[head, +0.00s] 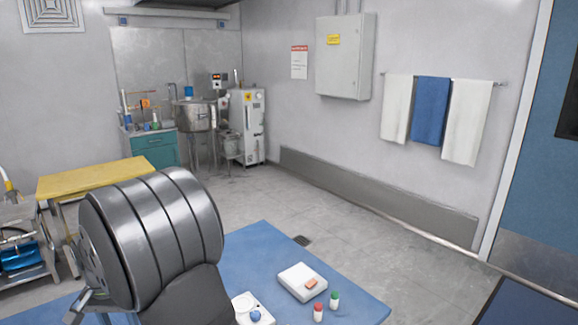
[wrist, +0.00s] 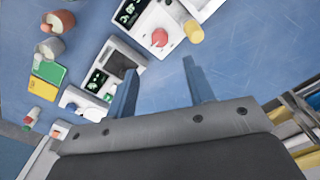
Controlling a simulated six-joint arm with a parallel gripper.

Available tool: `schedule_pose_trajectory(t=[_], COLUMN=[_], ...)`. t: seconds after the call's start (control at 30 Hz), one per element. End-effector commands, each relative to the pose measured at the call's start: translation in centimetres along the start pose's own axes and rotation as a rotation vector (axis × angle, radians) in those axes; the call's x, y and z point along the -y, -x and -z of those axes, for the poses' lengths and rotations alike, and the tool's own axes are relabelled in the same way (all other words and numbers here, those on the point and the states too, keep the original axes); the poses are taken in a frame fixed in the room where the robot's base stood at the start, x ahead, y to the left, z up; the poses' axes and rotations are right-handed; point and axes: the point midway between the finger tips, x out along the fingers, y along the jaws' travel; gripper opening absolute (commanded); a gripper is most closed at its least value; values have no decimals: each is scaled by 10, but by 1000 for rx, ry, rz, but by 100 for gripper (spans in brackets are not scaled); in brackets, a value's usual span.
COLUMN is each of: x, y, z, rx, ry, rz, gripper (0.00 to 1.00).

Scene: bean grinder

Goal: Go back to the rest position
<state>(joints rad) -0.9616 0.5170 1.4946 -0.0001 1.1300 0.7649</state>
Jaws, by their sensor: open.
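My gripper (wrist: 159,68) shows in the wrist view with its two blue-grey fingers spread apart. Nothing is between them. The fingers are over the blue table (wrist: 165,92), and I cannot tell how high above it. In the head view a large grey banded part of my own arm fills the lower left, and the gripper itself does not show there. The blue table also shows in the head view (head: 255,258), partly hidden behind my arm.
In the wrist view, a white device with a red knob (wrist: 159,38), a yellow cylinder (wrist: 194,31), a dark-screened device (wrist: 118,65), a brown cup (wrist: 58,22) and green (wrist: 48,72) and yellow (wrist: 43,91) flat items surround bare table. A yellow-topped cart (head: 95,177) stands left.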

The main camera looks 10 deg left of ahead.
Motion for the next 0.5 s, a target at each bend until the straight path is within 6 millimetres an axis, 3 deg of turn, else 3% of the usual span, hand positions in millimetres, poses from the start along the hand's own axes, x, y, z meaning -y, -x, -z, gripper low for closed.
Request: schedule_pose_trajectory(t=[0.3,0.5], x=[0,0], y=[-65,-93], z=[0,0], rx=[3,1], ry=[0,0], rz=[-3,-1], gripper=[49,49])
